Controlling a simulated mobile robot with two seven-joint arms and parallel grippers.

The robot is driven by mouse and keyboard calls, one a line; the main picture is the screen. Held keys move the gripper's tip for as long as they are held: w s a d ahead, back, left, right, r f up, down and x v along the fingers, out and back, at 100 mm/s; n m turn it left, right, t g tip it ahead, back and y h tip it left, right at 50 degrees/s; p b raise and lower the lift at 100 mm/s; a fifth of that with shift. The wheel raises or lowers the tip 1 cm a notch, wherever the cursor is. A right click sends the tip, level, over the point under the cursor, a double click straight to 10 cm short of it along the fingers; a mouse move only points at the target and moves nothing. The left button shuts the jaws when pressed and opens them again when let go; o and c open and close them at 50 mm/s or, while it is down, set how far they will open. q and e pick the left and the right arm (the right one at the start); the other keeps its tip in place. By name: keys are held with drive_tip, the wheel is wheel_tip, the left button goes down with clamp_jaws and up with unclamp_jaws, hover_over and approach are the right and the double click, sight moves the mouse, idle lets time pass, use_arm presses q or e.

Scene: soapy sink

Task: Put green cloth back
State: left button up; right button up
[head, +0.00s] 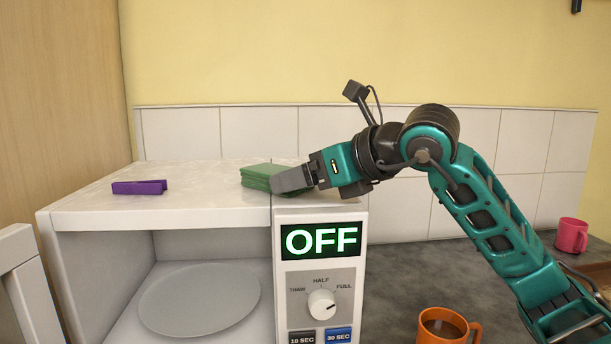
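A folded green cloth (258,176) lies on top of the white microwave (215,205), near its right side. My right gripper (290,180) reaches in from the right, and its fingers are at the cloth's right end, covering part of it. Only one finger shows clearly, so I cannot tell whether it is shut on the cloth or just touching it. My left gripper is not in view.
A purple clip-like object (139,187) lies on the microwave's top left. The microwave is open, with a plate (200,298) inside, and its display reads OFF. An orange mug (443,328) with dark contents and a pink mug (571,236) stand on the grey counter (400,275).

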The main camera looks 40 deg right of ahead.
drive_tip(key=shift+o, duration=1.1)
drive_tip(key=shift+r, duration=0.1)
drive_tip(key=shift+s+r, duration=0.1)
drive_tip(key=b+v, duration=0.3)
drive_tip(key=v, duration=0.8)
drive_tip(key=shift+d, duration=0.1)
drive_tip(key=shift+s+r, duration=0.15)
drive_tip(key=shift+s, duration=0.2)
